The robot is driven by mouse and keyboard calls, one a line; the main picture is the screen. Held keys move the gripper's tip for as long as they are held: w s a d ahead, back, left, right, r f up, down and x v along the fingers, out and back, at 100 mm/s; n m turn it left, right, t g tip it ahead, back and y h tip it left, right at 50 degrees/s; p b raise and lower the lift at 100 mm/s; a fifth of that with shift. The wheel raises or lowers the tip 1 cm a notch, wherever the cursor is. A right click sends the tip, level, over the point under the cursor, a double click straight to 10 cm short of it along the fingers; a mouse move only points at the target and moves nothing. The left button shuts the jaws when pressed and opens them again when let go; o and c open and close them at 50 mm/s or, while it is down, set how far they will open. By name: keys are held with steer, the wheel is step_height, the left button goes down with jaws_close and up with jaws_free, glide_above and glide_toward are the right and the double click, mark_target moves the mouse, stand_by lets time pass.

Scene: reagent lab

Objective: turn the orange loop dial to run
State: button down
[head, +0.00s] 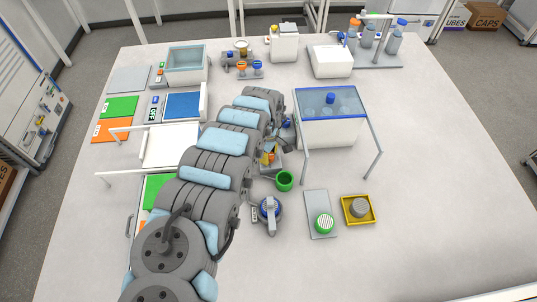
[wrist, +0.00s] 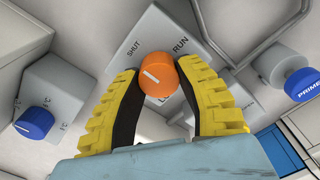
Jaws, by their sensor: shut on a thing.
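The orange loop dial (wrist: 160,76) sits on a grey box (wrist: 190,22) in the wrist view. The box face carries the words SHUT at upper left and RUN at upper right. A third label below the dial is partly hidden. The short white mark on the dial lies toward its left side, on the SHUT side, not toward RUN. My gripper (wrist: 161,70) is shut on the dial, with one yellow finger on each side of it. In the head view my arm hides much of this area.
In the wrist view a blue knob (wrist: 34,123) on another grey box is at left, and a blue PRIME knob (wrist: 302,84) is at right. In the head view a green cup (head: 285,181) and a blue-topped clear case (head: 330,115) stand close to my arm's end.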

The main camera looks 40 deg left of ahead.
steer(key=shift+m, duration=0.3)
steer(key=m+p, duration=0.1)
steer(key=m, duration=0.1)
steer(key=shift+w+d+m, duration=0.1)
steer(key=shift+m, duration=0.3)
steer(key=m, duration=0.9)
steer(key=shift+w+m, duration=0.1)
steer(key=shift+m, duration=0.3)
steer(key=m, duration=0.4)
steer(key=shift+f, duration=0.1)
steer(key=shift+m, duration=0.3)
steer(key=c, duration=0.6)
jaws_free()
steer(key=shift+c, duration=0.2)
